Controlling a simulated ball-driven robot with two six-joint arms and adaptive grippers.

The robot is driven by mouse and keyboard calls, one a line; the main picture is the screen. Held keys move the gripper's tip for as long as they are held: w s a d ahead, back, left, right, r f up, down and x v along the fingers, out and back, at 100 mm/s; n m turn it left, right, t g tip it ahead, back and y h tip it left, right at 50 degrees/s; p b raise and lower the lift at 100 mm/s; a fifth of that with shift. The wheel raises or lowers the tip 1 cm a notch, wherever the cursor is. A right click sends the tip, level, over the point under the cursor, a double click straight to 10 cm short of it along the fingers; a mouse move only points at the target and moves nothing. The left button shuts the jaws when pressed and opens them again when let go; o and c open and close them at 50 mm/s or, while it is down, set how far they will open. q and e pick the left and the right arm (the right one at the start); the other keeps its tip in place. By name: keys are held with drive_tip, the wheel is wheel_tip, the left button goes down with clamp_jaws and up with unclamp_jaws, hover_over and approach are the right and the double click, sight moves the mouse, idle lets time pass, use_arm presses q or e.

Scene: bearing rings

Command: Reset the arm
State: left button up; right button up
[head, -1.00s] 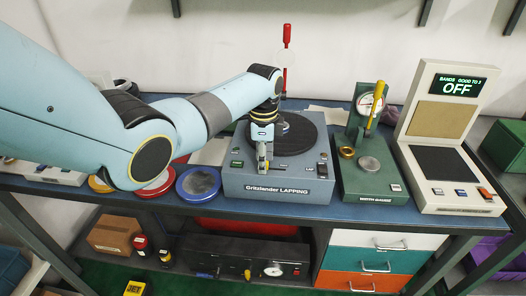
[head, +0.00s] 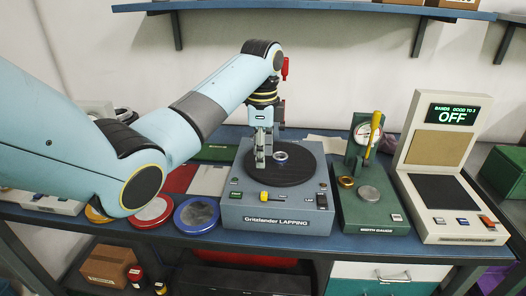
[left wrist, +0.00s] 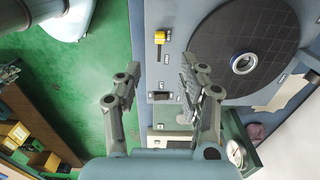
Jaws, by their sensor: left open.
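My left gripper (head: 260,160) hangs over the front left of the lapping machine (head: 276,217), its fingers pointing down. It is open with nothing between its fingers, as the left wrist view (left wrist: 158,90) shows. A bearing ring (head: 281,157) lies on the dark round lapping plate (head: 300,172), just right of the gripper in the head view. In the left wrist view the ring (left wrist: 244,62) is clear of both fingers. A yellow knob (head: 264,196) is on the machine's front panel.
Right of the machine stand the green width gauge (head: 370,208) and a panel reading OFF (head: 453,115). Red (head: 153,211) and blue-rimmed (head: 197,215) round dishes lie to the left, below my arm. A wall shelf (head: 330,11) runs above.

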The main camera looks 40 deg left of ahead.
use_arm(q)
drive_tip(key=s+d+f+n+g+b, duration=0.1)
drive_tip(key=s+f+b, duration=0.2)
drive_tip(key=s+f, duration=0.7)
drive_tip(key=s+d+f+g+b, duration=0.15)
drive_tip(key=s+f+b, duration=0.4)
drive_tip(key=f, duration=0.85)
drive_tip(key=s+f+n+g+b, duration=0.1)
drive_tip(key=s+f+g, duration=0.1)
drive_tip(key=s+f, duration=0.85)
drive_tip(key=s+d+f+n+t+b, duration=0.2)
drive_tip(key=s+f+n+b, duration=0.5)
drive_tip(key=s+f, duration=1.95)
drive_tip(key=w+n+t, duration=0.2)
drive_tip(key=t, duration=0.1)
drive_tip(key=shift+w+r+t+y, duration=0.25)
drive_tip(key=shift+r+y, duration=0.15)
